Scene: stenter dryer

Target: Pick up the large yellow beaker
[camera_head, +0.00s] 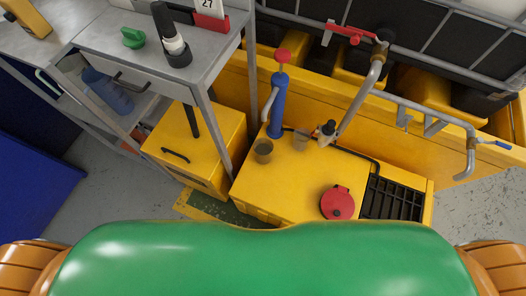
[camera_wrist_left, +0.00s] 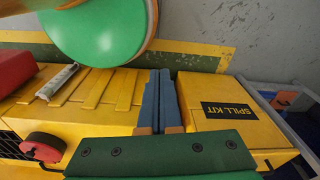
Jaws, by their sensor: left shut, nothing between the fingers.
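Two small see-through beakers stand upright on the yellow cabinet top (camera_head: 280,185) in the head view. The left one (camera_head: 263,151) looks a little larger and darker, grey-olive. The right one (camera_head: 302,139) is paler. I cannot tell a clear yellow colour on either, as the yellow top shows through. My left gripper (camera_wrist_left: 159,73) shows only in the left wrist view, its two blue fingers together and empty, beside the spill kit box. No beaker shows in that view. My right gripper is in neither view.
A blue hand pump (camera_head: 277,108) stands just behind the beakers, with a pipe and tap (camera_head: 330,130) to the right. A red lid (camera_head: 337,202) and black grate (camera_head: 392,198) lie nearer. A yellow box (camera_wrist_left: 235,120) marked SPILL KIT and a grey bench (camera_head: 160,50) stand left.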

